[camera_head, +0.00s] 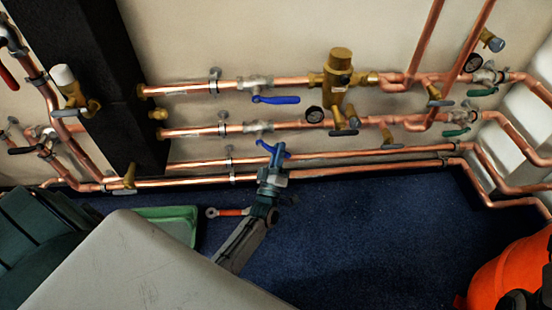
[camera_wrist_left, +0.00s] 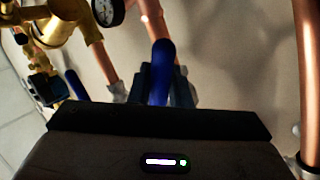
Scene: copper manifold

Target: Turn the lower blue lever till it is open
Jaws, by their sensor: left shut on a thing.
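The lower blue lever (camera_head: 277,152) is on a valve (camera_head: 258,127) of the second copper pipe from the top. It juts out toward me, away from the wall. My left gripper (camera_head: 273,167) is shut on it, and the fingers hide part of the lever. In the left wrist view the lower blue lever (camera_wrist_left: 162,62) stands up between the dark fingers of my left gripper (camera_wrist_left: 168,90). The upper blue lever (camera_head: 276,99) lies along the top pipe, above and apart from the gripper. My right gripper is not in view.
Copper pipes (camera_head: 330,155) run along the wall close to the gripper. A green tray (camera_head: 180,213) and a red-handled tool (camera_head: 230,212) lie on the blue floor (camera_head: 370,230). An orange container (camera_head: 510,272) stands right.

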